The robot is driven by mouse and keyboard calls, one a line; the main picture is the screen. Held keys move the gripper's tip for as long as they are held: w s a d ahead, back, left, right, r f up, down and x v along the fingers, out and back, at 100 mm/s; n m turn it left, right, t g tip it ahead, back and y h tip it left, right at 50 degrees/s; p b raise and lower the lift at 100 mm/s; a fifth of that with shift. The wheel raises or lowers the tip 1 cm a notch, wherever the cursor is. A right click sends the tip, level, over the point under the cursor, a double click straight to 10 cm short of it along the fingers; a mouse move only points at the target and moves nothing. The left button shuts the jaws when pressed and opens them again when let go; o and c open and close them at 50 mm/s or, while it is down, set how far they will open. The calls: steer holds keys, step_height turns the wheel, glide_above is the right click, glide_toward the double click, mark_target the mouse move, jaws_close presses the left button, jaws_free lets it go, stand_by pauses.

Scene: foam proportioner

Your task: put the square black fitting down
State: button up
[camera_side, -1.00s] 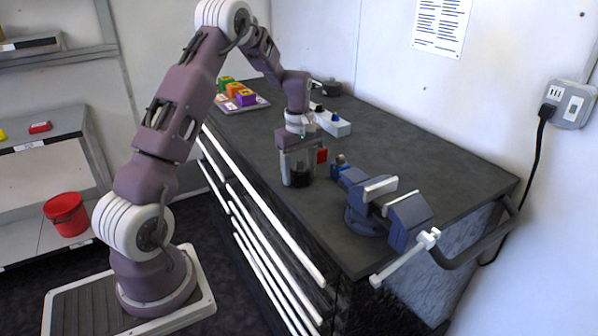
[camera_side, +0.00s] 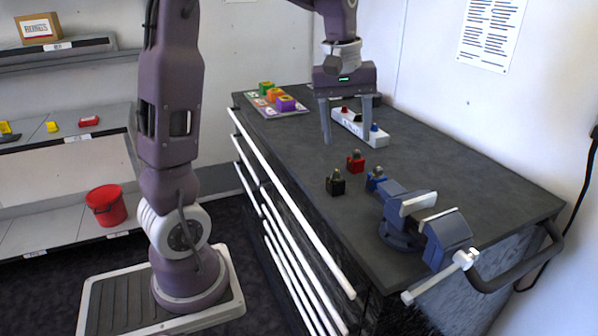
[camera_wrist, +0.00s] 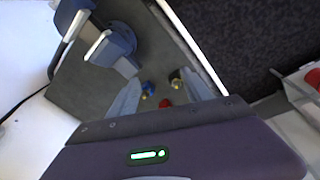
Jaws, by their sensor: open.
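The square black fitting (camera_side: 336,185) stands upright on the dark bench top, near its front edge, with a brass-coloured piece on top. It also shows in the wrist view (camera_wrist: 175,78), between the fingers in the picture. My gripper (camera_side: 347,141) is open and empty, above and behind the fitting, fingers pointing down and clear of it. In the wrist view its fingers (camera_wrist: 158,93) are spread wide. Nothing hides the fitting in the side view.
A red fitting (camera_side: 355,163) and a blue fitting (camera_side: 375,180) stand close to the black one. A blue vise (camera_side: 402,236) is to the right. A white block (camera_side: 378,139) and a tray (camera_side: 292,112) with coloured blocks lie farther back.

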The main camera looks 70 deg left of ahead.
steer(key=s+d+m+t, duration=0.2)
steer(key=s+d+m, duration=0.4)
steer(key=s, duration=0.3)
steer(key=s+d+m+t, duration=0.1)
steer(key=s+d+m, duration=0.5)
steer(key=s+d, duration=0.2)
steer(key=s, duration=0.2)
steer(key=shift+s+f+t, duration=0.3)
steer(key=shift+f+t, duration=0.1)
